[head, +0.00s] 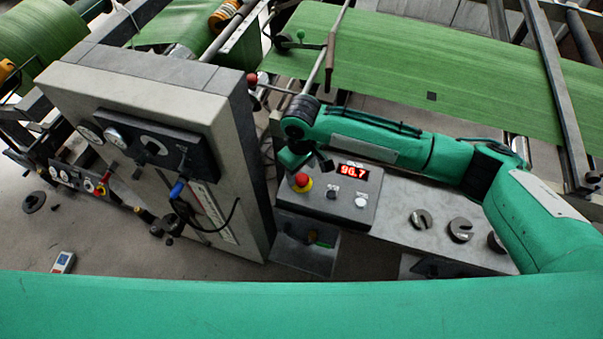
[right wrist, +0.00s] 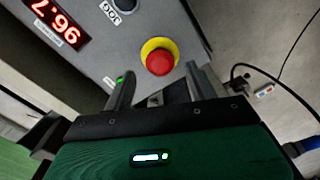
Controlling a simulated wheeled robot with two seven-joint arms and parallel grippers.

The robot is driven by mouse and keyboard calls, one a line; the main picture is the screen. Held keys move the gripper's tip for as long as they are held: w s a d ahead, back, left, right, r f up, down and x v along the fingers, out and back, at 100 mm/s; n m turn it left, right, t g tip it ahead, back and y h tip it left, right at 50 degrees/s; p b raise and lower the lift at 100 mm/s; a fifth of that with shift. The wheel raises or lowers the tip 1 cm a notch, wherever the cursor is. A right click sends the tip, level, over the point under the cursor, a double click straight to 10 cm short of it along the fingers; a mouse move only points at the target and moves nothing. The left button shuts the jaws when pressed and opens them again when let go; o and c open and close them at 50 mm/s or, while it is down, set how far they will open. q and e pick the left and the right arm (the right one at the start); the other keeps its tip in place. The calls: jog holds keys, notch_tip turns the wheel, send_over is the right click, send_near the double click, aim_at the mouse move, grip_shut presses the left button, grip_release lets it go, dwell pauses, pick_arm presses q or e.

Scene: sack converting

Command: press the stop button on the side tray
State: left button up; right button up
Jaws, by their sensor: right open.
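The stop button is a red mushroom head on a yellow ring (head: 301,182). It sits on the left of a dark grey control box (head: 345,211) on the side tray (head: 395,205). The right wrist view also shows the stop button (right wrist: 160,60), just beyond and between the fingertips. My right gripper (head: 312,163) is open and empty, close above the button in the head view. In the right wrist view its two fingers (right wrist: 160,84) stand apart, with no contact on the button visible. My left gripper is not in view.
The box also carries a red display (head: 353,174), a dark JOG button (head: 331,193) and a white button (head: 361,202). Slotted discs (head: 460,230) lie along the tray to the right. A tall grey cabinet (head: 240,160) stands close on the left. Green web (head: 430,75) runs behind.

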aim_at(302, 178)
notch_tip(302, 178, up, 11)
jog(key=b, duration=0.1)
jog(key=shift+b, duration=0.35)
